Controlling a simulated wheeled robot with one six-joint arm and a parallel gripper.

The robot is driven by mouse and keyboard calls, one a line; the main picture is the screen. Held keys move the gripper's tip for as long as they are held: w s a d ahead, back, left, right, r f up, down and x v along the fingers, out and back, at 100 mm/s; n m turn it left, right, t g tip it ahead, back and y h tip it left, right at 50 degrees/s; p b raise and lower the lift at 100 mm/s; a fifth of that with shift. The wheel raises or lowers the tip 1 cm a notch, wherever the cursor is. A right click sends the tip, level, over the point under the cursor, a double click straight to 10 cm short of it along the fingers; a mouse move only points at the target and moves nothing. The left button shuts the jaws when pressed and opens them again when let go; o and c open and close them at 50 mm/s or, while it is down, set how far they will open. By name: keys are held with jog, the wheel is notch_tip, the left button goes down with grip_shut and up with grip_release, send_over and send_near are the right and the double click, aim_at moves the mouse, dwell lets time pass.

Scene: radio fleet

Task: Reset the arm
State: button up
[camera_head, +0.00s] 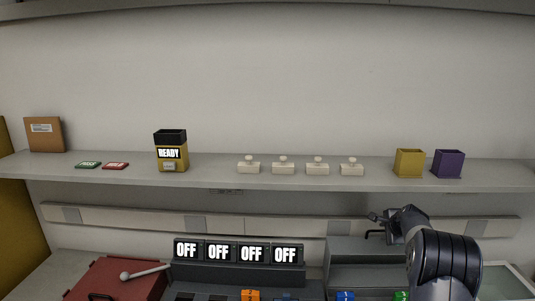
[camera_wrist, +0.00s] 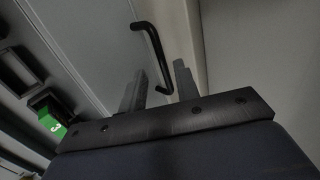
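My arm (camera_head: 445,262) comes up at the lower right of the head view, dark and bent to the left. My gripper (camera_head: 378,216) is at its end, in front of the back wall and below the shelf. In the wrist view my gripper (camera_wrist: 159,68) has its two dark fingers apart, with a gap between them. A black bar handle (camera_wrist: 153,45) on a grey panel shows beyond and between the fingers. I cannot tell whether they touch it. Nothing is seen held.
The grey cabinet (camera_head: 345,252) with the handle stands under my gripper. Left of it is a row of OFF displays (camera_head: 237,253). A red box (camera_head: 110,280) is at lower left. The shelf (camera_head: 215,178) above bears a READY box (camera_head: 170,153) and small bins.

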jog(key=s+t+b, duration=0.3)
jog(key=s+b, duration=0.2)
jog(key=s, duration=0.1)
jog(key=shift+s+a+r, duration=0.25)
jog(key=shift+s+r, duration=0.05)
jog(key=shift+s, duration=0.1)
dwell(0.6)
dwell(0.3)
